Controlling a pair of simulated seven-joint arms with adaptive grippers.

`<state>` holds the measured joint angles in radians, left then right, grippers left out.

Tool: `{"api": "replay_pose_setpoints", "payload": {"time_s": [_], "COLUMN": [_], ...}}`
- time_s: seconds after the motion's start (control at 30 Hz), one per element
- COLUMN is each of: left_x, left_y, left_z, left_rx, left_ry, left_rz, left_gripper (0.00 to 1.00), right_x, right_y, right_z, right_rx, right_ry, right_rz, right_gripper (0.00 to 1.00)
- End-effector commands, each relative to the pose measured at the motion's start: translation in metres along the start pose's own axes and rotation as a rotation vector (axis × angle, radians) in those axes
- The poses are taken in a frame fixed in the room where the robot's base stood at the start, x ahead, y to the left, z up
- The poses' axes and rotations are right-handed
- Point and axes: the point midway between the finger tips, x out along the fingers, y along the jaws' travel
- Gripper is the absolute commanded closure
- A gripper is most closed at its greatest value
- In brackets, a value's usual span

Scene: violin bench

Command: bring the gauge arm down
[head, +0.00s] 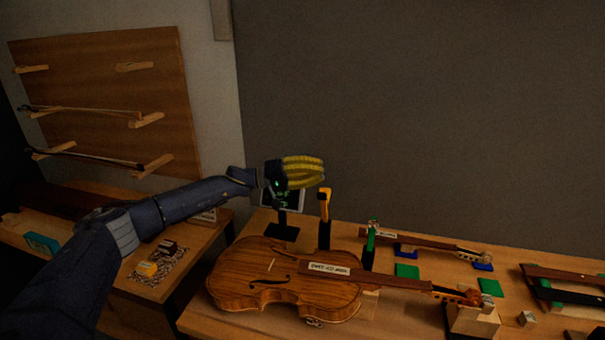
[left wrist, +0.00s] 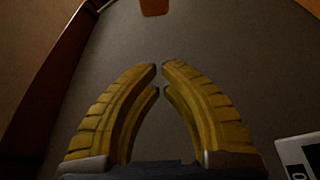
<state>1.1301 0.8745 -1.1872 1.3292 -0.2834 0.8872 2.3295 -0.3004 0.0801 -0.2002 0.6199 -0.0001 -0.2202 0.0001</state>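My left gripper (head: 318,171), with yellow ribbed fingers, is up in the air above the back of the bench. In the left wrist view its fingertips (left wrist: 160,70) almost meet, with nothing between them. A small gauge display (head: 296,200) stands on a dark base behind the violin, partly hidden by the gripper; a corner of it shows in the left wrist view (left wrist: 298,158). An orange upright piece (head: 324,203), seemingly the gauge arm, stands raised on a dark post to the right, apart from the gripper. An orange end shows in the left wrist view (left wrist: 154,6). My right gripper is out of view.
A labelled violin (head: 255,284) lies on the bench (head: 400,318) in front of the gauge. A green clamp-like piece (head: 371,240) stands by its neck. More instrument parts lie to the right. A bow rack (head: 105,90) hangs at left. The space above the bench is clear.

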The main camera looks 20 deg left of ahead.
Motion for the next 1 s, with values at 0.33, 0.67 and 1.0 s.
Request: {"api": "replay_pose_setpoints", "payload": {"time_s": [0.33, 0.67, 1.0], "left_x": [0.014, 0.009, 0.009], "left_y": [0.000, 0.000, 0.000], "left_z": [0.022, 0.037, 0.038], "left_rx": [0.000, 0.000, 0.001], "left_ry": [0.000, 0.000, 0.000], "left_rz": [-0.001, 0.000, 0.000], "left_gripper": [1.00, 1.00, 1.00], "right_x": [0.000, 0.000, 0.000], "right_y": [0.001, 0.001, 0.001], "right_z": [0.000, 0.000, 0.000], "right_rx": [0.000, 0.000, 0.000], "right_ry": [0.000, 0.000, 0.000], "right_rz": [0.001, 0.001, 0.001], "right_gripper": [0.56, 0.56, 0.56]}}
